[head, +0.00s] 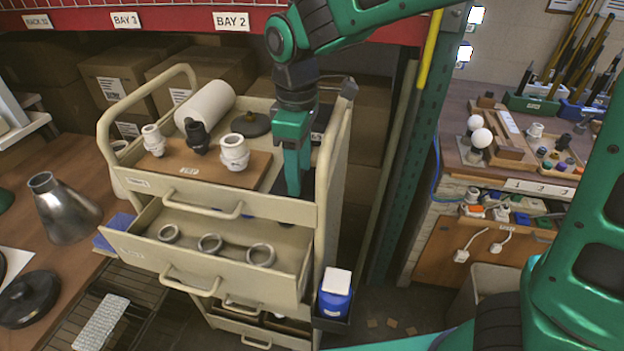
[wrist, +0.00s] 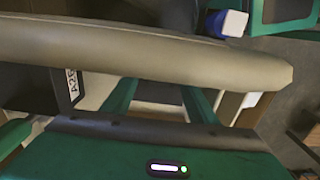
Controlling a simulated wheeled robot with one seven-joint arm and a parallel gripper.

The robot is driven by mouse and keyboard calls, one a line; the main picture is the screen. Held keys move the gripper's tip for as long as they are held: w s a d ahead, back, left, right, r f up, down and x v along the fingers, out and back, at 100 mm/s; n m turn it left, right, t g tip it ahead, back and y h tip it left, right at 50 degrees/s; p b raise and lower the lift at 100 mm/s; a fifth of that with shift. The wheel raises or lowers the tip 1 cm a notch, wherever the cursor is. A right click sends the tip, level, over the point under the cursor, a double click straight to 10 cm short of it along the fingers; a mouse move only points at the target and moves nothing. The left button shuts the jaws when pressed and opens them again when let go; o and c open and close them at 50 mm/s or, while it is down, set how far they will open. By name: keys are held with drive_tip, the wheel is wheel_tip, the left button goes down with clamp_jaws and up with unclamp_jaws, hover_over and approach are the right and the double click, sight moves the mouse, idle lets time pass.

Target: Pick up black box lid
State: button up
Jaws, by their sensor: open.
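My gripper (head: 293,188) points down at the right end of the cart's top, its green fingers apart. In the wrist view, the gripper (wrist: 158,100) shows two spread fingers, partly hidden by the cart's beige rail, with no held object visible between them. A black box-like piece (head: 320,125) shows just behind and right of the gripper, mostly hidden by it. A black piece with a white label (wrist: 62,88) is left of the fingers in the wrist view. I cannot tell which black part is the lid.
The beige cart rail (wrist: 140,48) crosses close to the fingers. A brown board (head: 205,172) with white and black fittings stands left of my gripper, with a white roll (head: 205,103) behind. The upper drawer (head: 215,262) is pulled out with rings in it. A blue bottle (head: 335,297) hangs at the cart's side.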

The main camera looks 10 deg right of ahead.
drive_tip(key=shift+c, duration=0.7)
drive_tip(key=c, duration=1)
